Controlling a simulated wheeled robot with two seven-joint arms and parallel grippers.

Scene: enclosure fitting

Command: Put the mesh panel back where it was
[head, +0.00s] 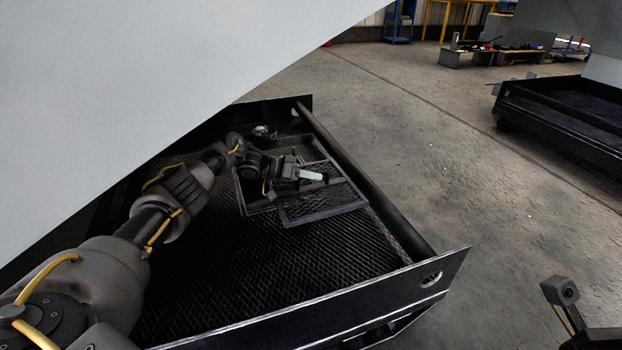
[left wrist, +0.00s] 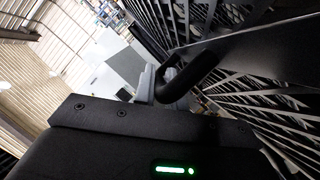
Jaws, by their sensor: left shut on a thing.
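The mesh panel (head: 325,203), a dark framed rectangle of expanded mesh, is at the right side of the mesh deck in the head view. It overlaps the near right part of a framed opening (head: 241,196) and looks out of line with its edges. My left gripper (head: 312,176) is at the panel's far edge and is shut on it, seemingly by its handle. In the left wrist view a black bent handle (left wrist: 188,78) is at the gripper's fingers, with the mesh to its right. The fingertips' contact is partly hidden. My right gripper is not seen.
The mesh deck (head: 240,280) is bordered by a round rail (head: 365,175) on the right and a dark end plate (head: 400,285) in front. A large pale sloping panel (head: 150,80) covers the upper left. Open concrete floor (head: 500,200) lies to the right.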

